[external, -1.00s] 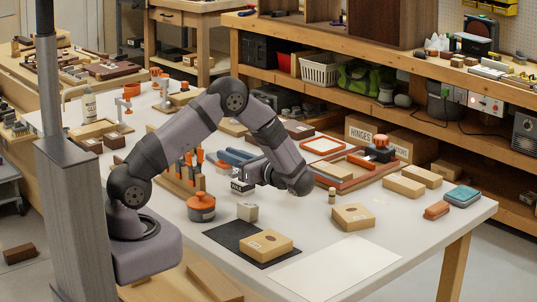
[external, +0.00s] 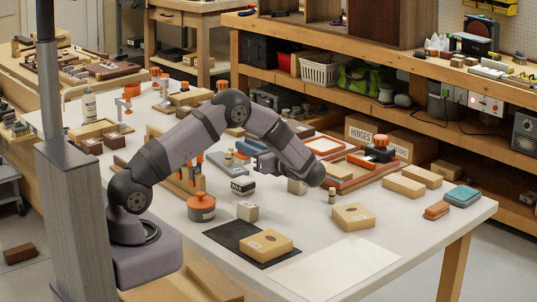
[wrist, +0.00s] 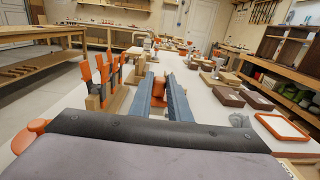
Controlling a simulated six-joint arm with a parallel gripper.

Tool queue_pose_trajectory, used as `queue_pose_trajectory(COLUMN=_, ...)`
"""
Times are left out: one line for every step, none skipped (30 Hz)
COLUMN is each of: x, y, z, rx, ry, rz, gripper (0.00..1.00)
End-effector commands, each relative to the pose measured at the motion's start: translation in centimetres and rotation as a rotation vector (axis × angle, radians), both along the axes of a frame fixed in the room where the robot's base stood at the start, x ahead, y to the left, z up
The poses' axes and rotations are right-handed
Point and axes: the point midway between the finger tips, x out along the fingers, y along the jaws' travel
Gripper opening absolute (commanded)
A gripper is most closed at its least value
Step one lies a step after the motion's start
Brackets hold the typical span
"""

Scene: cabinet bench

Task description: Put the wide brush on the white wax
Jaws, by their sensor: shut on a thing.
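My gripper (wrist: 160,78) reaches forward, nearly level, above the bench, with its two blue-grey fingers around an orange and brown piece (wrist: 158,88). This piece is probably the wide brush; its bristles are not clear. In the external view my gripper (external: 246,152) is behind a small box with a white top and dark lettered side (external: 242,187), which seems to read WAX. I cannot tell for sure which one is the white wax.
An orange-lidded pot (external: 201,207) stands left of the small boxes. A wooden rack with orange-handled tools (wrist: 105,80) is left of my gripper. A wooden block (external: 266,244) lies on a black mat (external: 224,233). A white sheet (external: 335,268) is bare at the front.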

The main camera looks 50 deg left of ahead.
Motion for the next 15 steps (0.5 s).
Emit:
queue_pose_trajectory(x=0.0, y=0.0, z=-0.5, rx=0.000, ry=0.001, rz=0.000, gripper=0.00)
queue_pose_trajectory(x=0.0, y=0.0, z=-0.6, rx=0.000, ry=0.000, rz=0.000, gripper=0.00)
queue_pose_trajectory(x=0.0, y=0.0, z=-0.8, rx=0.000, ry=-0.001, rz=0.000, gripper=0.00)
queue_pose_trajectory(x=0.0, y=0.0, z=-0.9, rx=0.000, ry=-0.001, rz=0.000, gripper=0.00)
queue_pose_trajectory(x=0.0, y=0.0, z=-1.0, rx=0.000, ry=-0.002, rz=0.000, gripper=0.00)
queue_pose_trajectory(x=0.0, y=0.0, z=-1.0, rx=0.000, ry=-0.002, rz=0.000, gripper=0.00)
queue_pose_trajectory(x=0.0, y=0.0, z=-1.0, rx=0.000, ry=-0.002, rz=0.000, gripper=0.00)
queue_pose_trajectory(x=0.0, y=0.0, z=-1.1, rx=0.000, ry=-0.002, rz=0.000, gripper=0.00)
queue_pose_trajectory(x=0.0, y=0.0, z=-1.3, rx=0.000, ry=-0.001, rz=0.000, gripper=0.00)
queue_pose_trajectory(x=0.0, y=0.0, z=-1.5, rx=0.000, ry=0.000, rz=0.000, gripper=0.00)
queue_pose_trajectory(x=0.0, y=0.0, z=-1.8, rx=0.000, ry=0.001, rz=0.000, gripper=0.00)
queue_pose_trajectory(x=0.0, y=0.0, z=-2.2, rx=0.000, ry=0.002, rz=0.000, gripper=0.00)
queue_pose_trajectory(x=0.0, y=0.0, z=-2.6, rx=0.000, ry=0.003, rz=-0.001, gripper=0.00)
queue_pose_trajectory(x=0.0, y=0.0, z=-3.0, rx=0.000, ry=0.002, rz=-0.001, gripper=0.00)
queue_pose_trajectory(x=0.0, y=0.0, z=-3.5, rx=0.000, ry=0.002, rz=-0.001, gripper=0.00)
